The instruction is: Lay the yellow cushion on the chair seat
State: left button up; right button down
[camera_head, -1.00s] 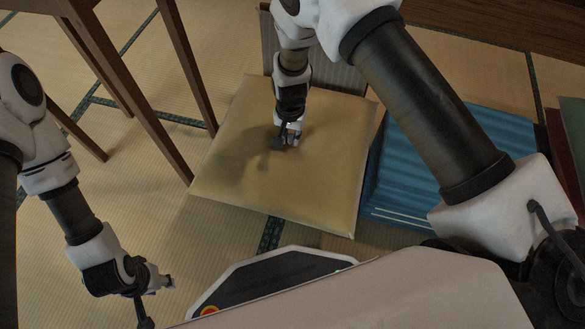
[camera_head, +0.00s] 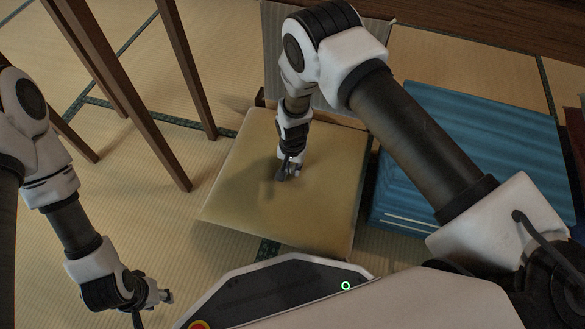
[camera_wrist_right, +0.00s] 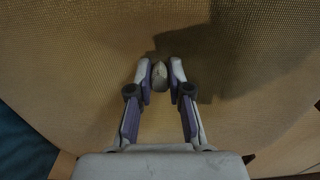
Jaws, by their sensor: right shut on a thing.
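The yellow cushion (camera_head: 290,215) is a flat square in the middle of the head view. It also fills most of the right wrist view (camera_wrist_right: 70,70). My right gripper (camera_head: 288,172) is over its middle, shut on a small pale tuft (camera_wrist_right: 159,75) on its top. A grey ribbed panel with a wooden edge, seemingly the chair's back (camera_head: 285,60), stands just beyond the cushion. The chair seat is hidden, so I cannot tell whether the cushion touches it. My left gripper (camera_head: 165,297) is empty, low at the left, and its jaw opening is unclear.
A blue stack (camera_head: 480,140) lies to the right of the cushion. A wooden table's legs (camera_head: 190,70) stand at the left. Tatami floor (camera_head: 150,225) is clear between my left arm and the cushion. A dark wooden edge (camera_head: 480,35) runs along the back.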

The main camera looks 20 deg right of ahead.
aim_at(293, 168)
jog(key=shift+f, duration=0.1)
jog(key=c, duration=1.1)
grip_release()
notch_tip(293, 168, up, 12)
jog(key=p, duration=0.7)
jog(key=s+d+f, duration=0.1)
jog(key=s+d, duration=0.1)
jog(key=s, duration=0.1)
jog(key=s+d+f+n, duration=0.1)
jog(key=s+d, duration=0.1)
jog(key=s, duration=0.2)
jog(key=s+d+f+n, duration=0.1)
jog(key=s+d, duration=0.2)
jog(key=s, duration=0.1)
jog(key=shift+s+f+h, duration=0.2)
jog(key=shift+f+h, duration=0.05)
jog(key=shift+h, duration=0.05)
jog(key=s, duration=0.2)
jog(key=s+d+n, duration=0.1)
jog(key=s, duration=0.1)
jog(key=s+d+n, duration=0.1)
jog(key=s, duration=0.1)
jog(key=shift+s, duration=0.3)
jog(key=s+r+n, duration=0.2)
jog(key=s, duration=0.7)
jog(key=shift+d+r, duration=0.4)
